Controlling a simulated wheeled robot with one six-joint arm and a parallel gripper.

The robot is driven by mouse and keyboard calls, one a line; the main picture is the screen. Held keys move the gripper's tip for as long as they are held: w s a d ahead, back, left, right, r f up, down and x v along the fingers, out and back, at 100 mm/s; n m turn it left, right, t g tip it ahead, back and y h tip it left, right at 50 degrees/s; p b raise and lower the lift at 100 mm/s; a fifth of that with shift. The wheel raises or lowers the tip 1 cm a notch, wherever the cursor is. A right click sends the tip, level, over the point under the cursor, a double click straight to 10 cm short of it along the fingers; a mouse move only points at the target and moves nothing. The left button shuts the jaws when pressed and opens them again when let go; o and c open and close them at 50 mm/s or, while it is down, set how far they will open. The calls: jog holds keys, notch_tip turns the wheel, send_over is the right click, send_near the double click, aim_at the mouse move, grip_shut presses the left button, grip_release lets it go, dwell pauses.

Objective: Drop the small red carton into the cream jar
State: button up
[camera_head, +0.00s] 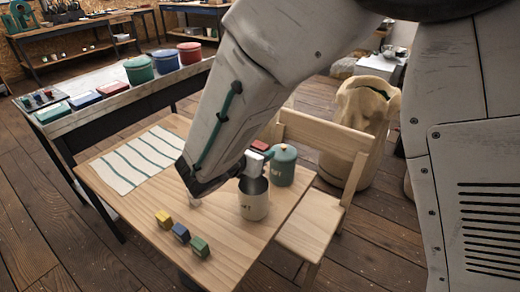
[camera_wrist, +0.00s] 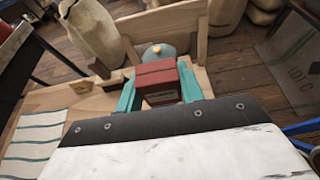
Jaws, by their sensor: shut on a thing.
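My gripper (camera_wrist: 157,92) is shut on the small red carton (camera_wrist: 158,80), which sits between its teal fingers in the wrist view. The cream jar stands upright and open on the wooden table, with a dark inside and dark lettering. In the wrist view I cannot make out the cream jar; the carton and my gripper block the space below.
A lidded teal jar (camera_head: 283,168) stands right behind the cream jar; its lid (camera_wrist: 160,52) shows beyond the carton. A striped cloth (camera_head: 132,163) lies left. A wooden chair (camera_head: 322,205) adjoins the table.

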jog(key=shift+f, duration=2.85)
jog(key=o, duration=1)
jog(key=v, duration=0.7)
jog(key=shift+s+a+r, duration=0.2)
jog(key=shift+s, duration=0.05)
